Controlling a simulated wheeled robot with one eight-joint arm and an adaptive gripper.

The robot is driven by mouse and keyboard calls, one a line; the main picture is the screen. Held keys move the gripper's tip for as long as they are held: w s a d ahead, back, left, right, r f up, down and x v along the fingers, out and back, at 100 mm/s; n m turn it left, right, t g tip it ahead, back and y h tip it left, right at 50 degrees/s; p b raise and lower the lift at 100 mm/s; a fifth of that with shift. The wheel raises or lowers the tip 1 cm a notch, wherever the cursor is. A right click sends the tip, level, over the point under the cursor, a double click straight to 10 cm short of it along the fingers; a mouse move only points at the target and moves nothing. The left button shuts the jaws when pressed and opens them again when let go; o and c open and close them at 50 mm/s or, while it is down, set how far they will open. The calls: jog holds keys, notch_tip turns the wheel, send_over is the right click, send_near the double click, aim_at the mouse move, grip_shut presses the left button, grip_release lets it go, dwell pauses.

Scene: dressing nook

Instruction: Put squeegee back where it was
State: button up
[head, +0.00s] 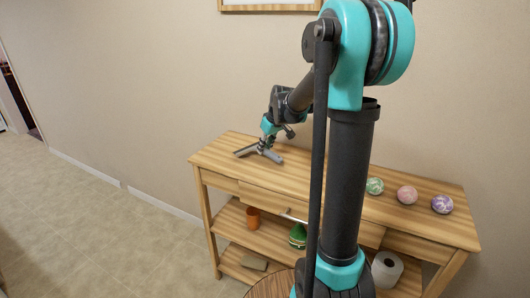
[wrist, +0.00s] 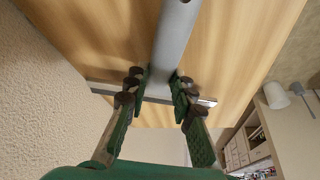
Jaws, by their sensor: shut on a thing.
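The squeegee is grey with a T shape; in the head view its grey bars (head: 270,156) show at the left end of the wooden console table (head: 322,186). In the wrist view its handle (wrist: 174,45) runs from the top edge down between the fingers, and its crossbar lies across behind the fingertips. My gripper (wrist: 160,88) is shut on the squeegee, with a finger on each side of it. In the head view my gripper (head: 268,139) is over the left part of the tabletop. I cannot tell whether the squeegee touches the wood.
Green (head: 374,186), pink (head: 407,195) and purple (head: 442,204) patterned balls sit on the table's right part. Lower shelves hold an orange cup (head: 253,218), a green object (head: 298,235) and a white roll (head: 387,269). A wall stands behind. Open floor lies left.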

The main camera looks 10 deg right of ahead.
jog(key=shift+f, duration=1.05)
jog(key=shift+f, duration=0.1)
jog(key=o, duration=1)
jog(key=v, duration=1.2)
